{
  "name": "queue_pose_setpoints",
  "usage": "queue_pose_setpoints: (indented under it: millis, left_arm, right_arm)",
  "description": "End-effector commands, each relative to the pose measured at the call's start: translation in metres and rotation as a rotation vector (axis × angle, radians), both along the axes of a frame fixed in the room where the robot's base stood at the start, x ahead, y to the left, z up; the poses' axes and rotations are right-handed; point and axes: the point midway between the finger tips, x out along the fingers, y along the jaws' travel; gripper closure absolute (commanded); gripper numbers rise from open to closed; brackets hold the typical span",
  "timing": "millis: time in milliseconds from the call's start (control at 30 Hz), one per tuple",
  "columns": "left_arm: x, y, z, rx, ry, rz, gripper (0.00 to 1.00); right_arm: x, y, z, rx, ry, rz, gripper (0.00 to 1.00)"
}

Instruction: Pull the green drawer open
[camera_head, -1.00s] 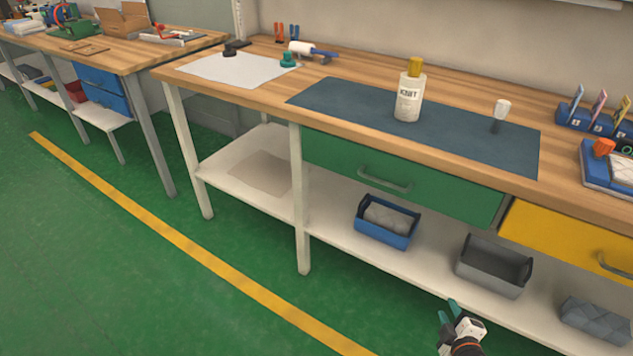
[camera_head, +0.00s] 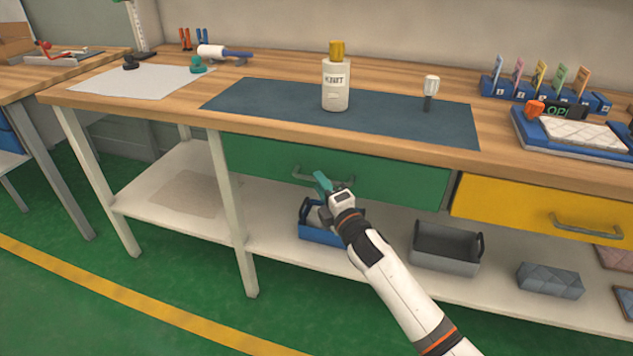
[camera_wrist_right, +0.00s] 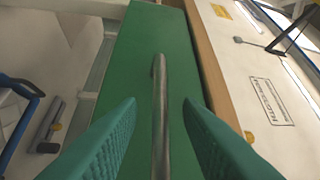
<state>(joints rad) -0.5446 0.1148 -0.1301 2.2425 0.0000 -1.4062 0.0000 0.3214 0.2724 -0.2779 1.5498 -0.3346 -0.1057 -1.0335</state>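The green drawer (camera_head: 400,182) sits under the wooden benchtop, and its front looks flush with the frame. Its grey bar handle (camera_head: 304,178) shows at the left of my right gripper (camera_head: 322,184), which partly hides it. In the right wrist view the two teal fingers (camera_wrist_right: 158,125) are spread apart, with the handle (camera_wrist_right: 159,110) running between them and clear gaps on both sides. The green drawer front (camera_wrist_right: 135,45) fills the middle behind the handle. My left gripper is not in view.
A blue bin (camera_head: 322,236) stands on the lower shelf below my right gripper, with a grey bin (camera_head: 446,250) to its right. A yellow drawer (camera_head: 510,205) is beside the green one. A bottle (camera_head: 336,88) stands on the dark mat (camera_head: 270,100) above.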

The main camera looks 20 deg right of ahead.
Motion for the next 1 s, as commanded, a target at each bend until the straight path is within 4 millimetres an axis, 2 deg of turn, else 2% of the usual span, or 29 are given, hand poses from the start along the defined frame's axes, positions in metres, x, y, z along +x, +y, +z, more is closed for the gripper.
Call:
queue_pose_setpoints:
  millis: [100,200,533,733,1000]
  left_arm:
    - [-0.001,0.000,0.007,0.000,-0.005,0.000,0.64]
    - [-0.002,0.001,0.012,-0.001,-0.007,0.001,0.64]
    - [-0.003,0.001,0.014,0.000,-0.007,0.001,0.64]
    - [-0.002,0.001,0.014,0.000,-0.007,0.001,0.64]
    - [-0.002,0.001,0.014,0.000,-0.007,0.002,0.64]
  right_arm:
    - [0.015,0.003,0.001,0.001,0.000,-0.001,0.68]
    - [0.022,0.004,0.002,0.000,0.000,-0.001,0.68]
    - [0.025,0.005,0.003,0.000,0.001,0.000,0.68]
    - [0.025,0.005,0.003,0.001,0.001,0.000,0.99]
    - [0.025,0.005,0.002,0.001,0.001,0.000,1.00]
